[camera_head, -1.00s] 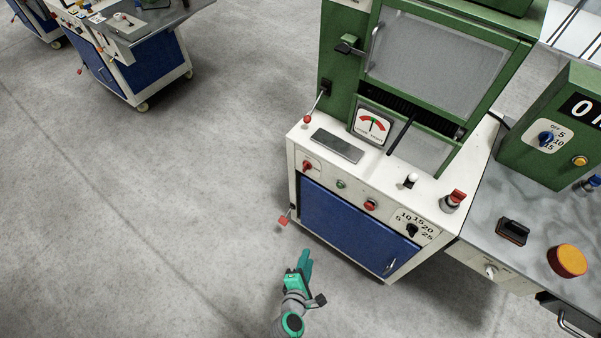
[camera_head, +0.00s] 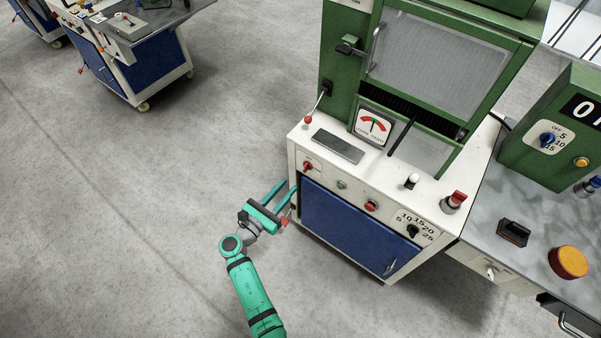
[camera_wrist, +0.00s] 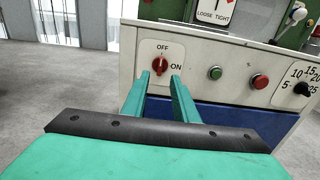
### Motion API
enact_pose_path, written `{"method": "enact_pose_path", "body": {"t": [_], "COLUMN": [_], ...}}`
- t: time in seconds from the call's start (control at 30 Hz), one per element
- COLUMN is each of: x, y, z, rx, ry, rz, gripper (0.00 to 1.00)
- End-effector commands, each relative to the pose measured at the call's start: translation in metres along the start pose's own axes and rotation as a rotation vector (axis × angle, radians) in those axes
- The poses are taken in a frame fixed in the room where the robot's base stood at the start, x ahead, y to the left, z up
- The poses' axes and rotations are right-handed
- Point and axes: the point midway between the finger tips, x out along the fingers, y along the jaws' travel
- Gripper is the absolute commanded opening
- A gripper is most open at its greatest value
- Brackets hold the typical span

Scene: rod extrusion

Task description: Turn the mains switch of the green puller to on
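The green puller (camera_head: 340,75) stands on a white cabinet with a blue door. Its mains switch is a red rotary knob on the front panel's left end (camera_head: 308,166). In the wrist view the switch (camera_wrist: 160,64) sits on a white plate marked OFF above and ON to the right. Its knob looks upright, towards OFF. My gripper (camera_head: 283,188) is left of the cabinet's front left corner, below the switch. In the wrist view my gripper (camera_wrist: 160,80) has its two fingers apart and empty, pointing at the panel just below the switch, without clear contact.
A green button (camera_wrist: 215,73), a red button (camera_wrist: 260,81) and a black dial (camera_wrist: 302,89) lie right of the switch. A red-handled lever (camera_head: 284,221) at the cabinet's lower left is close to my gripper.

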Motion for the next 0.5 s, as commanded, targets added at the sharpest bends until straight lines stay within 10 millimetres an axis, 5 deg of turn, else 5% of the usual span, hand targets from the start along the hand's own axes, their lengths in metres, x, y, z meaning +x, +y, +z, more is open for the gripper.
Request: {"method": "enact_pose_path", "body": {"t": [0.5], "x": [0.080], "y": [0.000], "z": [0.000], "rx": [0.002], "ry": [0.001], "rz": [0.000], "gripper": [0.27]}}
